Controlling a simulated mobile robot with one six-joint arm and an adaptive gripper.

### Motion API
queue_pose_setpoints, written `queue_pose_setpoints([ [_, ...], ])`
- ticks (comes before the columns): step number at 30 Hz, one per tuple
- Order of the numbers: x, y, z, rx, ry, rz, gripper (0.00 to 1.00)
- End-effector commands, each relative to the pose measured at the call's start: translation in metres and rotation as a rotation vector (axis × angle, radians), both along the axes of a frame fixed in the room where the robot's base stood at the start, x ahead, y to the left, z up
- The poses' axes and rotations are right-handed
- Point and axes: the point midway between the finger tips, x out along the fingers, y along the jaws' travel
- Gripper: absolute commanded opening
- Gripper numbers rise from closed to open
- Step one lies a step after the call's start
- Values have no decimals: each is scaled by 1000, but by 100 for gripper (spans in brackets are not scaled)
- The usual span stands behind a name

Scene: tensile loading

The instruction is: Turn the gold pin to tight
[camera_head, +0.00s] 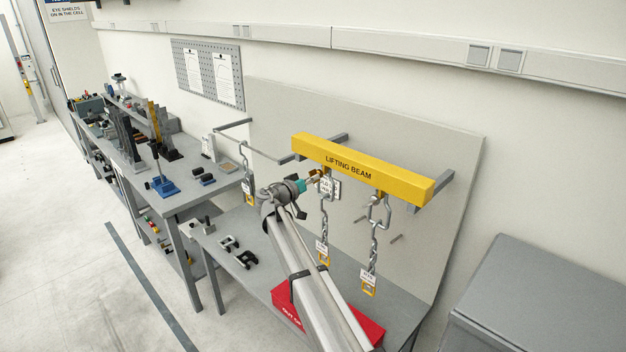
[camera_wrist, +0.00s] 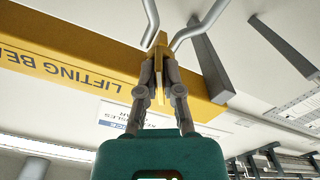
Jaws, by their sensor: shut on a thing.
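The yellow lifting beam (camera_head: 362,170) is mounted in front of a grey panel, with chains hanging below it. My gripper (camera_head: 322,174) is at the left hanging point, just under the beam. In the wrist view my gripper (camera_wrist: 160,68) is shut on the gold pin (camera_wrist: 160,92), a narrow gold piece between the fingertips. Grey metal bars of the shackle (camera_wrist: 184,36) rise just beyond the fingertips. The beam (camera_wrist: 60,62) runs behind the fingers. The fingers hide much of the pin, and I cannot tell how far it is screwed in.
A right chain (camera_head: 374,240) hangs beside the left chain (camera_head: 323,225), both with tags and yellow end links. A red box (camera_head: 368,328) lies on the bench (camera_head: 262,274) below. Another chain (camera_head: 246,170) hangs at left. A grey cabinet (camera_head: 545,300) stands at right.

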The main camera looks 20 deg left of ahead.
Motion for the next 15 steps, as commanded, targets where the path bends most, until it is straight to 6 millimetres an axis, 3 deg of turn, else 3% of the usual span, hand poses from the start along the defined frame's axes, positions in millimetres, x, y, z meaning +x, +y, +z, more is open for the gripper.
queue_pose_setpoints([
  [6, -1, -1, -2, 5, 5, -3, 0],
  [7, -1, -1, -2, 5, 5, -3, 14],
  [11, -1, -1, -1, 4, 3, -2, 38],
  [12, -1, -1, -1, 4, 3, -2, 43],
  [15, 0, -1, -1, 2, 2, -1, 43],
])
